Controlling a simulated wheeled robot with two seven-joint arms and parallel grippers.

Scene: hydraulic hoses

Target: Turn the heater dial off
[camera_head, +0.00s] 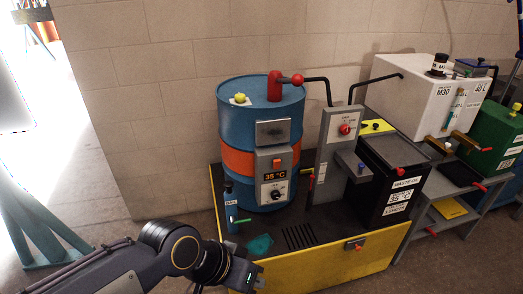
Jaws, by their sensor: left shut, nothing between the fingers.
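The heater box (273,180) is a grey panel on the front of a blue drum with an orange band. Its display (275,176) reads 35 °C, with an orange switch (277,163) above it. The black heater dial (275,194) sits below the display; its setting is too small to read. My left gripper (257,279) is at the bottom centre, below the dial and well apart from it, in front of the yellow tray wall. It is shut and empty. My right gripper is not in view.
The drum (232,127) stands in a yellow-walled tray (310,267) with a dark floor. A grey post with a red knob (345,129) and a black waste-oil bin (378,175) stand to the right.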

